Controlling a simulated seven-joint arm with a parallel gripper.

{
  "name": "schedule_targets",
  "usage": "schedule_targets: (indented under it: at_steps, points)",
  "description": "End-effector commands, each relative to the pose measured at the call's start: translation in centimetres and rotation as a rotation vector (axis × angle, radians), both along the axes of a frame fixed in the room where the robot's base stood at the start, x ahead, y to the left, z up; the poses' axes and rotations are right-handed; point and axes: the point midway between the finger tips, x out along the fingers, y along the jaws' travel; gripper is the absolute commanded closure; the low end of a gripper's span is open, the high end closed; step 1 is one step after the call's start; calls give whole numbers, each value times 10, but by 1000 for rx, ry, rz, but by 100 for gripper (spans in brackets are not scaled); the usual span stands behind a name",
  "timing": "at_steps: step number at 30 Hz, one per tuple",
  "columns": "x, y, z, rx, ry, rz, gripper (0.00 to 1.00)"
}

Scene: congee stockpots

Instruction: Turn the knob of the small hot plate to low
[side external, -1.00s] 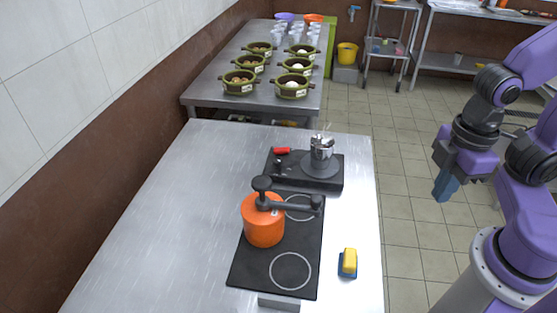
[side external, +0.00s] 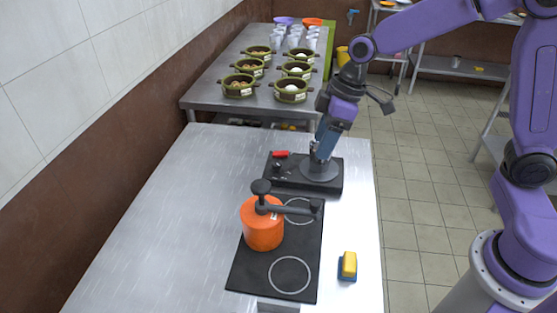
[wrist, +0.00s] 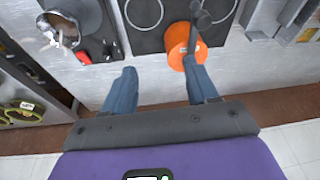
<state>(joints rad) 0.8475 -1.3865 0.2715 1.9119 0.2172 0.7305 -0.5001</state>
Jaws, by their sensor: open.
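The small hot plate (side external: 300,183) is a black slab with a round grey plate, near the far end of the steel counter. A small dark knob (side external: 277,167) stands on its left part. In the wrist view the hot plate (wrist: 98,22) is at the upper left, with the knob (wrist: 108,47) near its lower edge. Its low mark is too small to read.
An orange pot (side external: 262,228) sits on the black two-ring hob (side external: 240,280). A yellow-and-blue sponge (side external: 348,265) lies right. The counter's left side (side external: 170,220) is clear.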

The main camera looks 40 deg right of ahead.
Motion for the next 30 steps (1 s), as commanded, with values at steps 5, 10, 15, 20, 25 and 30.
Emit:
schedule_targets:
  at_steps: [5,10,15,20,25,30]
  points:
    - [89,-30,-19,39,-68,-80,42]
    - [128,-52,-28,51,-111,-114,42]
    - [137,-55,-36,53,-118,-119,42]
    - [142,-49,-57,53,-116,-117,42]
    - [150,-41,-85,52,-116,-117,42]
    - [158,-33,-113,52,-115,-118,42]
